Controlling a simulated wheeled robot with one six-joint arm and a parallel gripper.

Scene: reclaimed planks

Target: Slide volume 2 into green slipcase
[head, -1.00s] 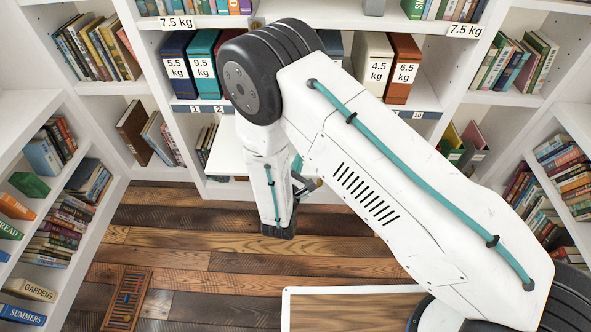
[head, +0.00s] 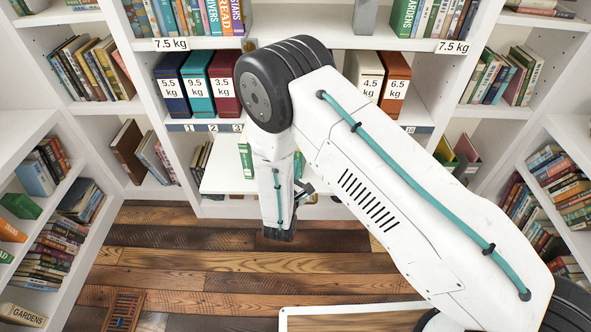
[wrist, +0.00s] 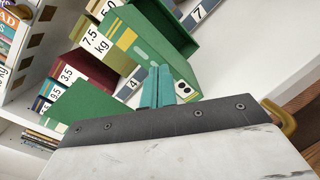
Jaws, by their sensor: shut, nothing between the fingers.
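A green volume or case with gold bands (wrist: 124,40) and a white label with two black dots (wrist: 184,88) stands in the middle of the wrist view. A green open-sided box shape (wrist: 172,22) adjoins it; where one ends and the other begins is hard to tell. A flat green panel (wrist: 82,108) lies to the left. In the head view a green piece (head: 245,160) shows on a white ledge, partly behind my arm. My gripper (wrist: 164,72) has teal fingers shut together and empty, in front of the banded green spine. Whether they touch it is unclear.
Weight-labelled binders, including a teal one (head: 196,83) and a dark red one (head: 225,83), stand on the shelf above the white ledge (head: 222,180). Bookshelves close in on both sides. A small wooden rack (head: 122,312) lies on the plank floor, otherwise mostly clear.

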